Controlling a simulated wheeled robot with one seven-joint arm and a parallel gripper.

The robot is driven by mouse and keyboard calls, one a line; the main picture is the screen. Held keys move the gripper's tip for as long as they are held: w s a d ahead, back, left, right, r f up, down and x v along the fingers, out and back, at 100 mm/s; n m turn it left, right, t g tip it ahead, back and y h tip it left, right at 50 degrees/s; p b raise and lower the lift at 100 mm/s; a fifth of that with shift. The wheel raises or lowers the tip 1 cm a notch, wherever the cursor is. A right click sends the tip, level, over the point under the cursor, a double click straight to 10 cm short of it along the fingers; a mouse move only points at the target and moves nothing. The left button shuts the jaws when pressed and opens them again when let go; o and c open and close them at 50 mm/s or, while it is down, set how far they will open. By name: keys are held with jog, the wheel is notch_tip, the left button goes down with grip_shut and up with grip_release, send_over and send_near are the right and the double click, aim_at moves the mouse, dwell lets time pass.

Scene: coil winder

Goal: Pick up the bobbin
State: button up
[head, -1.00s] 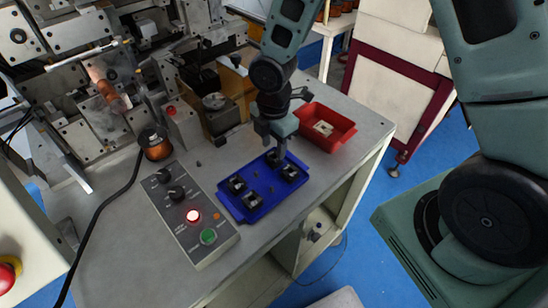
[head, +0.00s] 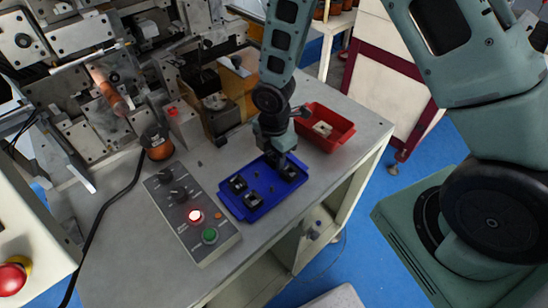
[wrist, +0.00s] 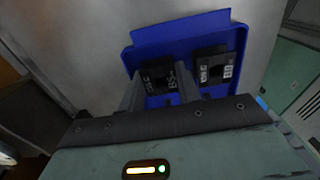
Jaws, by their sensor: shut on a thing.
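My gripper (head: 277,152) is over the far end of the blue tray (head: 225,200), pointing down. In the wrist view its two fingers (wrist: 160,90) stand on either side of a black bobbin (wrist: 158,76) with pale lettering and are shut on it. The bobbin is in or just above the tray; I cannot tell if it is lifted. Another black bobbin (wrist: 213,68) sits to its right in the tray, and it also shows in the head view (head: 290,172). Two more bobbins, one farther left (head: 238,184) and one nearer (head: 252,200), sit in the tray's near half.
A red bin (head: 335,136) with a pale piece inside stands right of the tray. The winding machine (head: 90,80) and a copper spool (head: 156,144) stand farther left. Bare bench lies in front.

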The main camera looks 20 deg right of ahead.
notch_tip(320, 180, up, 10)
jog(key=b, duration=0.1)
dwell(0.5)
